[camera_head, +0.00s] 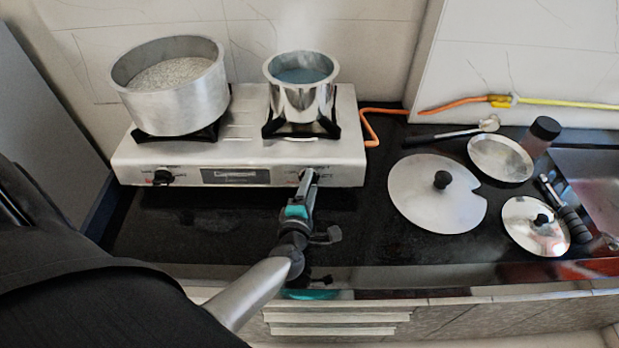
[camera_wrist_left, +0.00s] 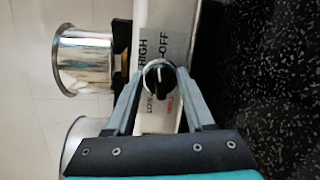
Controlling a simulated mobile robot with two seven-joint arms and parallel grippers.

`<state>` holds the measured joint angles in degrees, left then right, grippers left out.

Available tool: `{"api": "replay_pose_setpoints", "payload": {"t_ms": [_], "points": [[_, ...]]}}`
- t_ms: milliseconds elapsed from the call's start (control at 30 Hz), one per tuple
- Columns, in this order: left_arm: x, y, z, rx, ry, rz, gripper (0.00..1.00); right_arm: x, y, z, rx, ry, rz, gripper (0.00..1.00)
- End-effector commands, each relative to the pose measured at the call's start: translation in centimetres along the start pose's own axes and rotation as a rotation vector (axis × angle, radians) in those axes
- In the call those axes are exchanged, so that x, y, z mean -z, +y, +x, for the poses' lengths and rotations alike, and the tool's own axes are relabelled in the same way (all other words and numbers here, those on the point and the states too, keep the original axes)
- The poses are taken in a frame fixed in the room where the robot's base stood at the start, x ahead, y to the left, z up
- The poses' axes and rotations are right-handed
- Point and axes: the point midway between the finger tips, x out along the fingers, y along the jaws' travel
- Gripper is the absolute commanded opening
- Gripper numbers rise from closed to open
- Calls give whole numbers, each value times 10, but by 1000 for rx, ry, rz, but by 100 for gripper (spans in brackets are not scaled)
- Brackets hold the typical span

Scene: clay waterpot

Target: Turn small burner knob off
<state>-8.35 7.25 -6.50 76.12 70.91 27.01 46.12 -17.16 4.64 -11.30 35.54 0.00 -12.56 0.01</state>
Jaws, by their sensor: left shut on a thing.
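The small burner knob (camera_wrist_left: 159,78), black with a pale line, is on the stove's front panel. It sits between the fingertips of my left gripper (camera_wrist_left: 161,74), which is shut on it. HIGH, OFF and LOW labels surround the knob; I cannot tell surely which one its line points to. In the head view my left gripper (camera_head: 308,180) reaches the right end of the stove front and hides most of this knob. The silver stove (camera_head: 240,150) carries a small steaming pot (camera_head: 303,100) on its right burner. My right gripper is not in view.
A large pot (camera_head: 175,100) stands on the left burner, above another black knob (camera_head: 162,177). An orange hose (camera_head: 370,125) leaves the stove's right side. Lids (camera_head: 430,205), a plate (camera_head: 500,158) and utensils lie to the right. The black counter before the stove is clear.

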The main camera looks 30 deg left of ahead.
Motion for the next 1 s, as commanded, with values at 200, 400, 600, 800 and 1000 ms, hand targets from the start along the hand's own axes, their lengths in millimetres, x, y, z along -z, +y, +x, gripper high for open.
{"api": "replay_pose_setpoints", "payload": {"t_ms": [200,400,600,800,1000], "points": [[-1,1,-1,28,-1,119,0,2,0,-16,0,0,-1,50],[-1,0,0,41,-2,181,0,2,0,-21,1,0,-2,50],[-1,-1,0,45,-3,205,0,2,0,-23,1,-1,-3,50],[-1,-2,0,46,-3,208,0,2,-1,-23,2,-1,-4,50],[-1,-2,0,45,-3,208,58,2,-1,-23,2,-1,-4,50]]}}
